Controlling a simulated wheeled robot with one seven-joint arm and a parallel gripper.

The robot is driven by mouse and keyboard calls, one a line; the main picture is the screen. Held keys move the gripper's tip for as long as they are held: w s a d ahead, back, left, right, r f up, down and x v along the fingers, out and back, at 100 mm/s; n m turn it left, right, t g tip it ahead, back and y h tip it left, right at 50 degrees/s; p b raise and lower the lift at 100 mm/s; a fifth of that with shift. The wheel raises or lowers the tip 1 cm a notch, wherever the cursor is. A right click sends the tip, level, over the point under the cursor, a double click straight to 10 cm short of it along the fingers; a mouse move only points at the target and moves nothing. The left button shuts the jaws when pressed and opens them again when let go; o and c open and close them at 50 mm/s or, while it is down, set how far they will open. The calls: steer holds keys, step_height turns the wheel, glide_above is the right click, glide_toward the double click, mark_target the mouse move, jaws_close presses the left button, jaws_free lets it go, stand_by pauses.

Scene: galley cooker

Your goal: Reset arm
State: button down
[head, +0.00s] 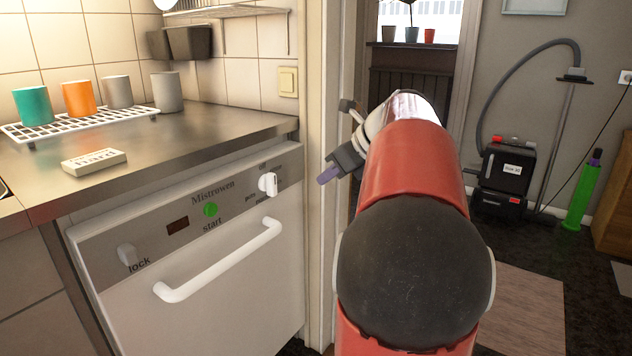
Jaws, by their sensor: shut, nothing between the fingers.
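My arm, red with a dark round joint cap, reaches forward through the right half of the head view. My gripper (328,176) shows at the arm's left side, at about the height of the appliance's control panel. It is shut with nothing in it, and its purple fingertip points left. It is just right of the appliance and in front of the door frame, apart from the white knob (268,184). The arm hides part of the gripper's mount.
The white appliance (205,305) has a handle (220,262) and a green start button (210,209). Above it, a steel worktop (200,130) holds several cups on a white rack (60,127) and a white box (94,161). A vacuum cleaner (503,172) and green cylinder (581,200) stand right.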

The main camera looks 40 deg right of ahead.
steer(key=s+a+f+n+g, duration=0.1)
steer(key=s+a+f+n, duration=0.3)
steer(key=a+n, duration=0.45)
steer(key=s+a+f+n+g, duration=0.2)
steer(key=s+a+f+n, duration=0.1)
steer(key=s+a+n, duration=0.45)
steer(key=s+a+f+n+h, duration=0.3)
steer(key=s+a+f+n, duration=0.5)
steer(key=n, duration=0.7)
steer(key=shift+s+a+f+n, duration=0.25)
steer(key=shift+a+f+n, duration=0.15)
steer(key=shift+a+f, duration=0.2)
